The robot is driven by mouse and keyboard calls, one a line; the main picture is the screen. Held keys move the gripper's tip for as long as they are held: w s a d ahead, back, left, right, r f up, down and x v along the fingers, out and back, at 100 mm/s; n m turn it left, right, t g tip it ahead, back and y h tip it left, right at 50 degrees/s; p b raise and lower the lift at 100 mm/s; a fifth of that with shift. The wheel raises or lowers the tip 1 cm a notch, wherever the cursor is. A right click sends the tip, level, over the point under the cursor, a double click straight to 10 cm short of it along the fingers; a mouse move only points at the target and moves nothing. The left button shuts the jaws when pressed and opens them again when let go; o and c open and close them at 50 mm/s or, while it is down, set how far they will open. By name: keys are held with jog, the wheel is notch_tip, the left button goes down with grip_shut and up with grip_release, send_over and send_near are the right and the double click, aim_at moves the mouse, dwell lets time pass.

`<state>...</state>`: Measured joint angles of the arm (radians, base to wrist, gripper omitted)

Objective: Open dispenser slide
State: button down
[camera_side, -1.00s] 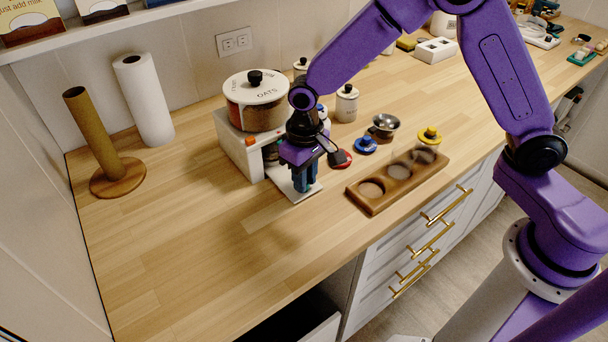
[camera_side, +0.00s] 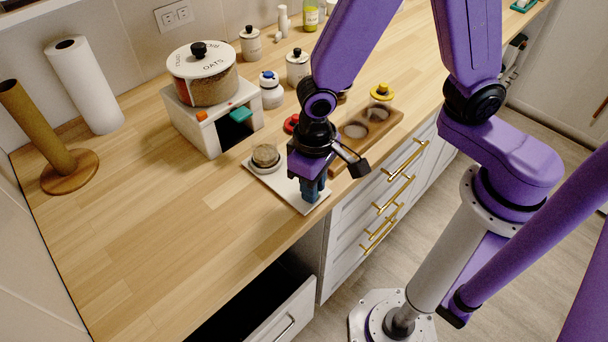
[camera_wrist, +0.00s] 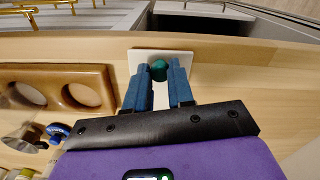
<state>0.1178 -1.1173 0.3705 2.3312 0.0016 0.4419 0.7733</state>
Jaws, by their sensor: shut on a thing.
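The dispenser is a round container marked OATS (camera_side: 203,75) on a white stand (camera_side: 207,137) with an orange and a teal part at its front. A white slide plate (camera_side: 290,186) lies in front of the stand, carrying a small round cup (camera_side: 265,156) with a tan top. I cannot tell if its rear still joins the stand. My gripper (camera_side: 312,190) is at the plate's front end, pointing down. In the wrist view, my gripper (camera_wrist: 160,72) has blue fingers shut on a green knob (camera_wrist: 158,68) on the white plate (camera_wrist: 147,56). The fingers hide part of the knob.
A wooden tray with round hollows (camera_side: 381,130) stands right of my gripper. Small jars (camera_side: 298,66) stand behind. A paper roll (camera_side: 85,85) and a brown roll holder (camera_side: 38,128) stand at left. The counter front edge is close; the left counter is clear.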

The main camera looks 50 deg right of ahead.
jog(key=shift+w+a, duration=0.1)
jog(key=c, duration=1)
grip_release()
jog(key=shift+r, duration=0.15)
notch_tip(320, 180, up, 17)
jog(key=shift+r, duration=0.1)
jog(key=s+d+f+n, duration=0.2)
jog(key=s+d+n, duration=0.1)
jog(key=s+d, duration=0.1)
jog(key=s+d+f+n, duration=0.1)
jog(key=s+d+n, duration=0.2)
jog(key=d, duration=0.3)
jog(key=s+d+f+n, duration=0.2)
jog(key=s+d+n, duration=0.2)
jog(key=d, duration=0.2)
jog(key=shift+s+f, duration=0.3)
jog(key=shift+s, duration=0.05)
